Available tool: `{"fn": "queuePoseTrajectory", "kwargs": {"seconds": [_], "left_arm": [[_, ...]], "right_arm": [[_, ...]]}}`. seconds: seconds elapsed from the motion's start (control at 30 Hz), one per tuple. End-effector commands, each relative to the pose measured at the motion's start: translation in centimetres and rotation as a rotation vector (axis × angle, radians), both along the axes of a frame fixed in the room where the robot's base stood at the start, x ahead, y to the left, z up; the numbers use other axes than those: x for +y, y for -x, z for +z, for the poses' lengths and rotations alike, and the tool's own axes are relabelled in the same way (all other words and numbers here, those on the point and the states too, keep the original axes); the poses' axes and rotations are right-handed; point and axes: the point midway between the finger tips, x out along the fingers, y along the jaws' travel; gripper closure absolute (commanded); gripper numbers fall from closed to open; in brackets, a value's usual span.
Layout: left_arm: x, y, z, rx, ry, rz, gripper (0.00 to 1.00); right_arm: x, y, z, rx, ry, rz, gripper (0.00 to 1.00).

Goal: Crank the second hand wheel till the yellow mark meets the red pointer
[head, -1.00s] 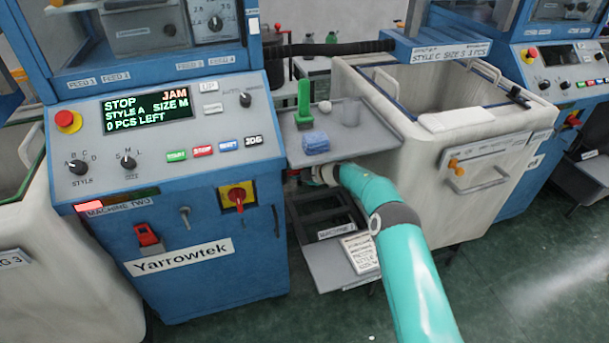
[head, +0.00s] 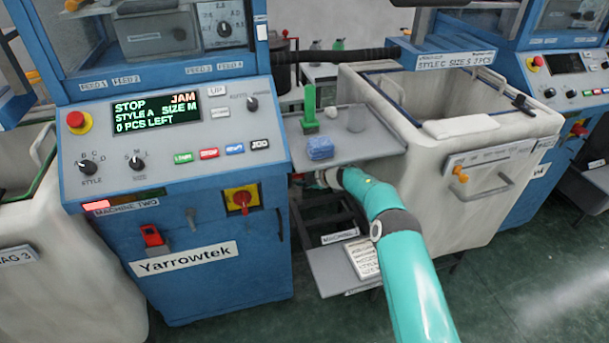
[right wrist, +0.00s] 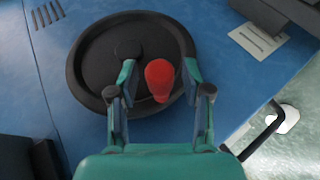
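In the right wrist view a black hand wheel (right wrist: 92,62) sits on a blue machine side. Its red crank knob (right wrist: 160,79) stands between the two fingers of my right gripper (right wrist: 159,70). The fingers are apart, with a gap visible on both sides of the knob. In the head view my right arm reaches beneath the grey shelf beside machine two (head: 185,270), so the wheel and fingertips are hidden there. I see neither the yellow mark nor the red pointer. My left gripper is out of view.
Machine two's display (head: 155,113) reads STOP, JAM, 0 PCS LEFT. The grey shelf (head: 365,149) above my right wrist carries a green upright tool (head: 310,107) and a blue block (head: 319,148). A large pale bin (head: 470,190) stands close to the right of my arm.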

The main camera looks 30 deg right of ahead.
Motion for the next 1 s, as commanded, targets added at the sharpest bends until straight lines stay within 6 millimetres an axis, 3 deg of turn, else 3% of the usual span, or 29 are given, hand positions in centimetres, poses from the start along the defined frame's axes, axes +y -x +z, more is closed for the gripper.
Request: {"fn": "queuePoseTrajectory", "kwargs": {"seconds": [0.47, 0.67, 1.0], "left_arm": [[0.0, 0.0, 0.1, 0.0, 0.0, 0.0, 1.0], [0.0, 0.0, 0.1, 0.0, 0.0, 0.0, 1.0], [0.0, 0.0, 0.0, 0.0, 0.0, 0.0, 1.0]], "right_arm": [[-0.6, 0.9, 0.4, 0.002, 0.0, -0.003, 0.51], [-1.2, 2.8, 1.6, 0.003, 0.0, -0.006, 0.51], [-2.6, 7.5, 4.4, 0.002, 0.0, -0.006, 0.51]]}}
